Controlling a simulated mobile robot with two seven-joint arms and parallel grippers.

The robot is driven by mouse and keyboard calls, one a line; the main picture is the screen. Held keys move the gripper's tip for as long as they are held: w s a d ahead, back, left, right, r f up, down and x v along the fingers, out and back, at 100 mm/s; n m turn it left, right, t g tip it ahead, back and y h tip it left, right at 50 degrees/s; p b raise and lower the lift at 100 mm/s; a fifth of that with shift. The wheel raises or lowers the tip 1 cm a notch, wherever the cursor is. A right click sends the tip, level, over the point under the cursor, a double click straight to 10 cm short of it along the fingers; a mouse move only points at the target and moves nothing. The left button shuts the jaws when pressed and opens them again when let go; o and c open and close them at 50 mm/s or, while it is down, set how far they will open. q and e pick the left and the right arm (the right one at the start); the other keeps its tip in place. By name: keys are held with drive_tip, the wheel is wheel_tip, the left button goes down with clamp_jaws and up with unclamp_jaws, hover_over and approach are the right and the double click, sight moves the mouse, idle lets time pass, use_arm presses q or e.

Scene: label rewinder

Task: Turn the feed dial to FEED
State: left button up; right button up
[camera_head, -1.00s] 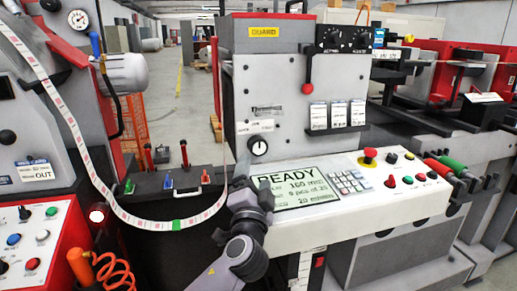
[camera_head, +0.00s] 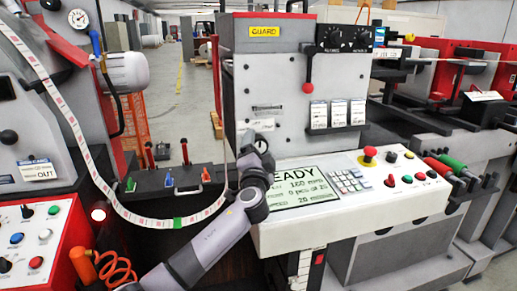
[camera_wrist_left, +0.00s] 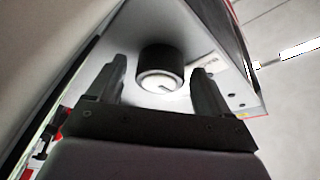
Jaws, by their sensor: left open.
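The feed dial (camera_wrist_left: 160,65) is a black round knob with a white face and a short dark mark, on the machine's pale front panel. In the left wrist view it stands between the two spread fingers of my left gripper (camera_wrist_left: 160,80). I see a gap on each side of it, and its lettering cannot be read there. In the head view my left gripper (camera_head: 256,143) is in front of the dial and hides it. My right gripper is in neither view.
Below the dial, a sloping console (camera_head: 349,193) carries a screen (camera_head: 304,187), a keypad and several buttons; my arm covers part of the screen. A red-knobbed lever (camera_head: 308,86) hangs on the panel. A looping label strip (camera_head: 100,178) runs at the left.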

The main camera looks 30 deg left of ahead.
use_arm(q)
drive_tip(key=c, duration=1)
drive_tip(key=shift+r+m+h+p, duration=0.2)
drive_tip(key=shift+m+h+p, duration=0.15)
drive_tip(key=shift+p, duration=0.3)
drive_tip(key=shift+c, duration=0.2)
drive_tip(key=m+p, duration=0.1)
drive_tip(key=p, duration=0.1)
drive_tip(key=m+h+p, duration=0.1)
drive_tip(key=m+p, duration=0.2)
drive_tip(key=shift+r+p, duration=0.25)
drive_tip(key=shift+p, duration=0.05)
drive_tip(key=shift+f+m+g+h+p, duration=0.1)
drive_tip(key=shift+m+g+h+p, duration=0.15)
drive_tip(key=shift+m+g+p, duration=0.35)
drive_tip(key=shift+f+m+g, duration=0.2)
drive_tip(key=shift+m+g, duration=0.1)
drive_tip(key=shift+m, duration=0.75)
drive_tip(key=shift+h, duration=0.3)
drive_tip(key=o, duration=1)
